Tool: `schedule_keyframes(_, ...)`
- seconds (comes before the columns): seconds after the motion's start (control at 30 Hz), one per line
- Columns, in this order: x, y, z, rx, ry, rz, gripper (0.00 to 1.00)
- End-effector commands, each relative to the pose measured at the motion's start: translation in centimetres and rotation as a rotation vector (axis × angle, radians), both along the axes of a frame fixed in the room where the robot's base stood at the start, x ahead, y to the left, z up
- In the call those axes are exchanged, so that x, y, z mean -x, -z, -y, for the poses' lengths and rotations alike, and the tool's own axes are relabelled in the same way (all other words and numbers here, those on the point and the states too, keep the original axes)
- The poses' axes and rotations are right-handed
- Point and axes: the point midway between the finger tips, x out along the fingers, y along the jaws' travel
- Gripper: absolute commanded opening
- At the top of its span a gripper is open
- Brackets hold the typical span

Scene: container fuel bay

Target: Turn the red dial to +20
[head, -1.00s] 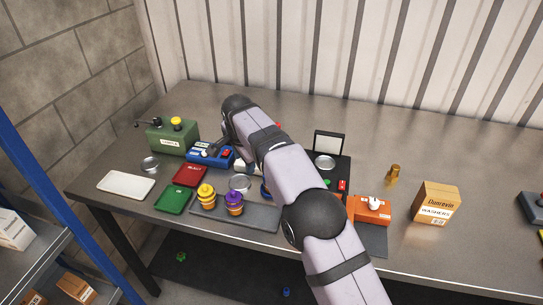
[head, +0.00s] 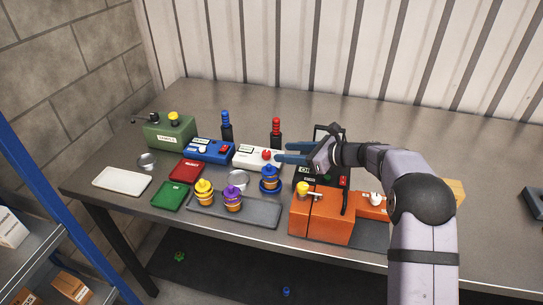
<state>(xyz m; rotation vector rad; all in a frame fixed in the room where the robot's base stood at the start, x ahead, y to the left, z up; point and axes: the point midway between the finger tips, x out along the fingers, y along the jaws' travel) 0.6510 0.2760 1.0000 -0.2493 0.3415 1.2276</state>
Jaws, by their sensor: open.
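The red dial (head: 266,154) sits on top of a white box (head: 245,156) near the middle of the bench, in the head view. My gripper (head: 281,152) is just right of the dial, with its blue fingers pointing left towards it. The fingers are open. I cannot tell from this view whether they touch the dial or lie partly around it. The dial's scale and its present setting are too small to read.
A blue box (head: 210,149) stands left of the white box. A red-topped bottle (head: 276,132) and a blue-topped bottle (head: 226,126) stand behind. A blue jar (head: 269,178) is in front. An orange box (head: 322,218) stands front right. The back of the bench is clear.

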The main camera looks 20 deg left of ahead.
Motion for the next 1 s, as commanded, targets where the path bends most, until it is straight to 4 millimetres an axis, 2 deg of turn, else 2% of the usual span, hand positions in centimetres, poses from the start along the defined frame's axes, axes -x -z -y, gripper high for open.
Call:
schedule_keyframes(0.27,-0.1,0.5,-0.1,-0.006,0.004,-0.003,0.41)
schedule_keyframes(0.7,-1.6,2.3,-4.6,-0.005,0.003,-0.004,0.41)
schedule_keyframes(1.0,-2.1,3.1,-6.1,-0.005,0.004,-0.003,0.41)
